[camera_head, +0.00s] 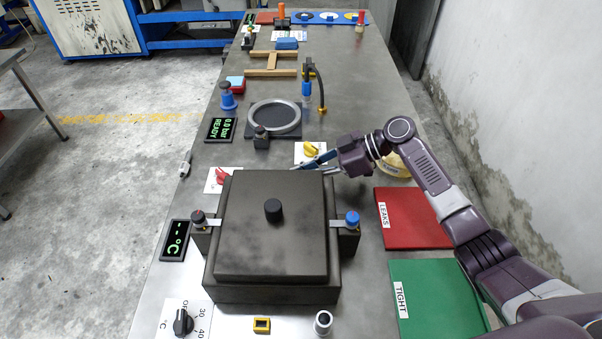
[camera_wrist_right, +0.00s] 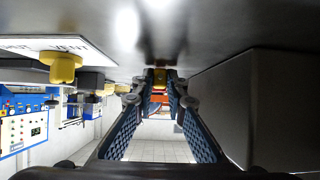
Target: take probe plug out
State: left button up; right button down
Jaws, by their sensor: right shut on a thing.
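My right gripper (camera_head: 312,163) reaches in from the right, low behind the black square press (camera_head: 270,225). The press lid is down, with a black knob (camera_head: 273,210) on top. My left gripper is not in view.
A yellow knob (camera_head: 311,148) on a white plate is just beyond my right gripper. A red knob (camera_head: 223,174) is left of the press. A round ring fixture (camera_head: 291,129) stands behind. Red (camera_head: 415,219) and green (camera_head: 440,295) mats labelled LEAKS and TIGHT lie at right.

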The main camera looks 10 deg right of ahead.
jog(key=c, duration=1.8)
grip_release()
jog(key=shift+c, duration=0.2)
jog(key=v, duration=1.2)
